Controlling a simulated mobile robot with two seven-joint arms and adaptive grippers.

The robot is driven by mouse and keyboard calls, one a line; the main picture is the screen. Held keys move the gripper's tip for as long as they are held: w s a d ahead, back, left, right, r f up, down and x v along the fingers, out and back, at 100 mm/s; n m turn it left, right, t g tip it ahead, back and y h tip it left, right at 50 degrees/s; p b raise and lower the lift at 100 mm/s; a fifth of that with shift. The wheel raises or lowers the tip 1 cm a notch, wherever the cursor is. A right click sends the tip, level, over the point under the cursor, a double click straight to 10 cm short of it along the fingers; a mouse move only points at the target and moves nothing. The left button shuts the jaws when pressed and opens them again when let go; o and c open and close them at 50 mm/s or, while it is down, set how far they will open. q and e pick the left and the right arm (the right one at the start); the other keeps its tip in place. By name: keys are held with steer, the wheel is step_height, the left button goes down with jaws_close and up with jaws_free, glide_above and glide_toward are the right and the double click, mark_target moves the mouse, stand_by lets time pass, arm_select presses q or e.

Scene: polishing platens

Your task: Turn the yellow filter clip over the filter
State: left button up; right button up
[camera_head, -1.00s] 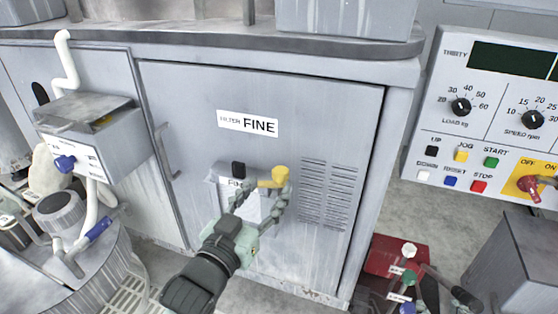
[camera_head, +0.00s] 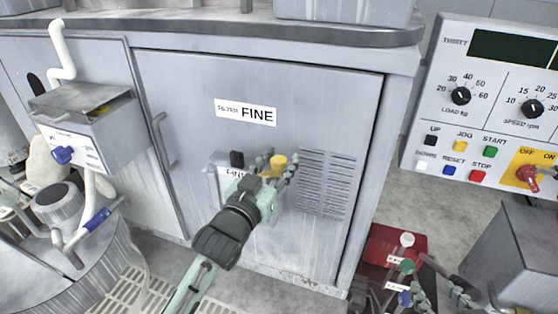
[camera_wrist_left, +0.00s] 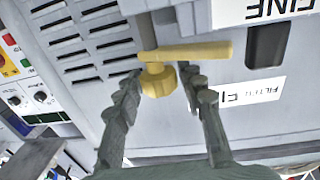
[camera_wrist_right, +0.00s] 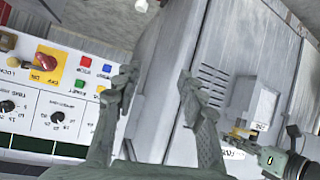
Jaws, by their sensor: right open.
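In the left wrist view the clip shows a ribbed knob (camera_wrist_left: 158,80) with a flat lever (camera_wrist_left: 200,51) reaching right, toward the black block (camera_wrist_left: 267,45).
The grey cabinet door (camera_head: 190,95) has vent slots right of the clip. A control panel (camera_head: 500,100) hangs at the right. A red base with coloured knobs (camera_head: 412,246) stands at the lower right. A grey box (camera_head: 85,125) with a blue knob is at the left.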

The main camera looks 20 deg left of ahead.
arm_select(q)
jaws_close()
steer(key=shift+r+m+h+p, duration=0.15)
steer(key=shift+m+h+p, duration=0.55)
steer(key=shift+h+p, duration=0.35)
steer(key=m+g+h+p, duration=0.1)
steer(key=m+h, duration=0.1)
steer(key=h, duration=0.1)
steer(key=shift+d, duration=0.1)
steer(key=shift+m+g+h, duration=0.3)
steer(key=shift+g+h, duration=0.1)
steer(key=shift+h, duration=0.05)
steer(key=shift+m+h, duration=0.3)
steer(key=shift+h, duration=0.2)
arm_select(e)
steer(key=s+d+f+m+g+h, duration=0.1)
steer(key=s+d+f+g+h, duration=0.2)
steer(key=s+d+f+g, duration=0.5)
steer(key=s+d, duration=0.3)
steer(key=s, duration=0.1)
steer(key=shift+m+h, duration=0.3)
steer(key=shift+h, duration=0.1)
arm_select(q)
steer(key=shift+o, duration=2.1)
jaws_free()
arm_select(e)
steer(key=shift+w+a, duration=0.1)
